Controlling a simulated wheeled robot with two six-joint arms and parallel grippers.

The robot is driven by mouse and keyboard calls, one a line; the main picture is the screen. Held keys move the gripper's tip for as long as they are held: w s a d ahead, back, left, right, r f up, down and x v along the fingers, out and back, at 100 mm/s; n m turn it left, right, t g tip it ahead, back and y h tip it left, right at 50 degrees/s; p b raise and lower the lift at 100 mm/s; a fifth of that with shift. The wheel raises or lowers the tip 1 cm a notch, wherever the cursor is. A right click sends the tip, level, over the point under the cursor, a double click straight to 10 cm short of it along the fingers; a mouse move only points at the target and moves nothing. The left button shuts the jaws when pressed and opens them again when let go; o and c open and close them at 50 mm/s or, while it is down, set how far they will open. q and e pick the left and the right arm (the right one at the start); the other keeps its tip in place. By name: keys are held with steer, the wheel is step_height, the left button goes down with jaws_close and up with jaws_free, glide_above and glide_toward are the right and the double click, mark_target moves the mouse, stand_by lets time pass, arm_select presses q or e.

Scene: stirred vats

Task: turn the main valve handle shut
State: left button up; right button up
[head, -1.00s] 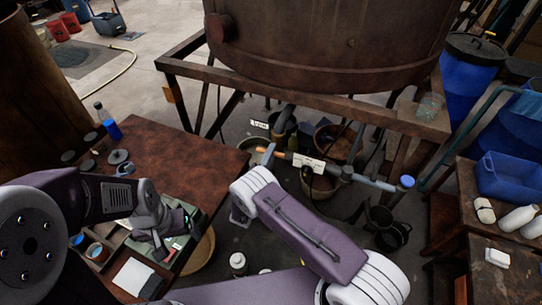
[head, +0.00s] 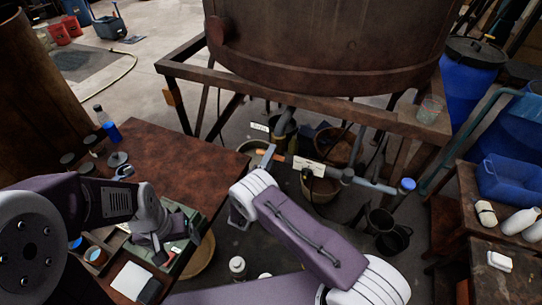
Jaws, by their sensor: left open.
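The main valve handle looks to be the short orange-ended lever (head: 263,153) on the pipe (head: 374,182) under the vat. The pipe carries a white tag (head: 308,165) and ends in a blue cap. A small grey piece stands beside the orange end; I cannot tell its part. My left gripper (head: 160,245) is open over the green tray on the brown table, well left of the handle.
The rusty vat (head: 330,45) stands on a brown metal frame (head: 300,95) above the pipe. Buckets (head: 333,145) and a dark can (head: 390,238) sit under and beside it. The brown table (head: 185,155) is at left; a bench with a blue bin (head: 505,177) is at right.

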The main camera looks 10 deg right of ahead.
steer(key=b+v, duration=0.2)
steer(key=v, duration=0.7)
